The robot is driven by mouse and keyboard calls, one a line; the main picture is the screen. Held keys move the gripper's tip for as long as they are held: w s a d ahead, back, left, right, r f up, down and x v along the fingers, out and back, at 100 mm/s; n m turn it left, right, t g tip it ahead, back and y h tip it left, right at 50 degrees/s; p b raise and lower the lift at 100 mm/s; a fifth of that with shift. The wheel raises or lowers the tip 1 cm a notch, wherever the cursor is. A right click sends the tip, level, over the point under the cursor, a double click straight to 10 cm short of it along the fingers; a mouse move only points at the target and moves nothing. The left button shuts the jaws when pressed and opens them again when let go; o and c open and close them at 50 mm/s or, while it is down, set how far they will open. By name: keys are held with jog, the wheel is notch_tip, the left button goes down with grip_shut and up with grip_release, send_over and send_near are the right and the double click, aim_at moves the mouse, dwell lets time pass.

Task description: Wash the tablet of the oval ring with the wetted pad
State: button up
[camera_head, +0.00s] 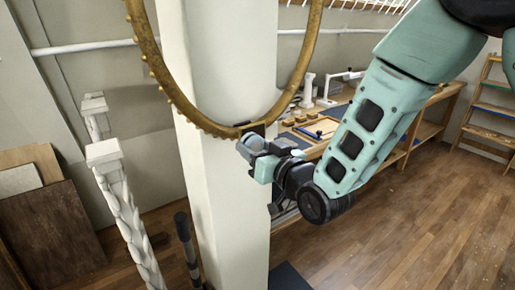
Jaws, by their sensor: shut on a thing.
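The large gilt oval ring (170,88) with a beaded outer edge stands upright in front of a white column, its top out of view. A small dark tablet (258,128) sits at the bottom of the ring. My gripper (251,147) is at the ring's lowest point, just below and in front of the tablet. It is shut on a small pale pad (255,141), mostly hidden by the fingers. The pad overlaps the tablet's lower part in the picture; I cannot tell whether they touch.
The white column (226,215) stands directly behind the ring. A carved white post (124,210) stands at left, near leaning boards (50,225). A workbench (318,128) with tools is behind my arm, and shelves (490,110) stand at far right. Wood floor (420,235) is open at right.

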aim_at(263, 133)
jog(key=shift+b+x, duration=0.3)
jog(key=shift+x, duration=0.8)
dwell(0.5)
jog(key=shift+w+d+b, duration=0.2)
jog(key=shift+w+d, duration=0.15)
jog(key=shift+d, duration=0.3)
jog(key=shift+w+d+b, duration=0.15)
jog(key=shift+w+d, duration=0.25)
jog(key=shift+d, duration=0.25)
jog(key=shift+w+d+b, duration=0.3)
jog(key=shift+w+d, duration=0.6)
jog(key=shift+d, duration=0.25)
jog(key=shift+b, duration=0.4)
jog(key=shift+s+a+b, duration=0.3)
jog(key=shift+s+a, duration=0.25)
jog(key=shift+a, duration=0.25)
jog(key=shift+s+a+b, duration=0.3)
jog(key=shift+s+a, duration=0.25)
jog(key=shift+a, duration=0.3)
jog(key=shift+s+a+b, duration=0.3)
jog(key=shift+s+a, duration=0.2)
jog(key=shift+a, duration=0.3)
jog(key=shift+r, duration=0.1)
